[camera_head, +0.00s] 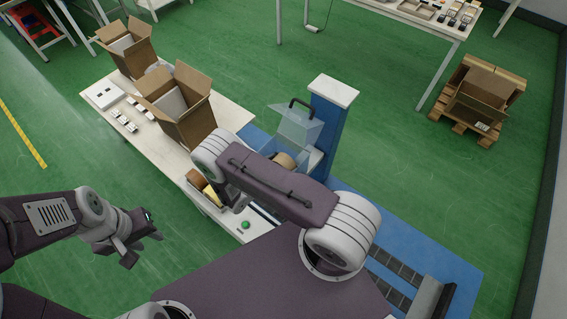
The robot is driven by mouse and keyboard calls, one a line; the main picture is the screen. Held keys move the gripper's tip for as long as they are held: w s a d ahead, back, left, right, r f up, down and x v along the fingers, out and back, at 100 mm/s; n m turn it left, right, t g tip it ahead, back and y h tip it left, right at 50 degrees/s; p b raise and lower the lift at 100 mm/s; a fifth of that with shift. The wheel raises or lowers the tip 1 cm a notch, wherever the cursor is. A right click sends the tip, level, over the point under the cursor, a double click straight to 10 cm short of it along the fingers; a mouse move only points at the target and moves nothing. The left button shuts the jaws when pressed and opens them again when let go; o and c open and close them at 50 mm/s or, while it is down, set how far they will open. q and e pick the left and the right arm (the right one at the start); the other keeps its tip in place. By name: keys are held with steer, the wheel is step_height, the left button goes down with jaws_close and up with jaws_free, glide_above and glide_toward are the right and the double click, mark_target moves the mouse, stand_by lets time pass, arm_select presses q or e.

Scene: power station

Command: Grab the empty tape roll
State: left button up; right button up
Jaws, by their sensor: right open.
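A tan tape roll (284,160) sits under the raised clear cover of the blue machine (333,112), partly hidden behind my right arm. I cannot tell whether it is empty. Brown and yellow roll-like items (210,194) lie in a small holder at the table's near end, left of my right arm. My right gripper (236,203) is close beside that holder, mostly hidden by its own arm, with its jaws open. My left gripper (143,247) is at lower left over the green floor, its fingers apart and empty, away from the table.
A white table (160,148) holds two open cardboard boxes (183,107), a white case (103,94) and several small white parts. A green button (246,225) is at the table's near end. A wooden pallet (459,115) with a box stands at right.

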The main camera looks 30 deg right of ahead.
steer(key=shift+a, duration=0.15)
steer(key=c, duration=1.1)
